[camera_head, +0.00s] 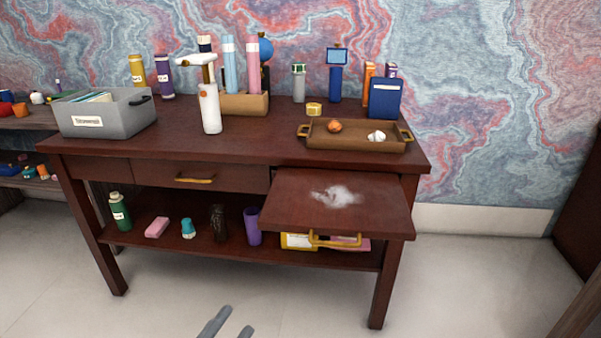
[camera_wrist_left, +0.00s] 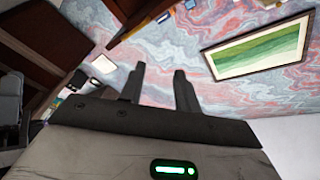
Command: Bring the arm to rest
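My left gripper shows as two grey fingertips (camera_head: 231,324) at the bottom edge of the head view, low in front of the desk and well apart from it. In the left wrist view its two dark fingers (camera_wrist_left: 158,90) stand apart with nothing between them, so it is open and empty. The rest of the left arm is out of the head view. My right gripper is not in view. The dark red-brown desk (camera_head: 240,146) stands ahead against the wall.
A pull-out board (camera_head: 290,213) with a white powdery patch juts from the desk's right front. A grey bin (camera_head: 85,120), a white bottle (camera_head: 210,112) and a brown tray (camera_head: 352,142) stand on top. Several items line the lower shelf. The floor (camera_head: 480,290) at right is clear.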

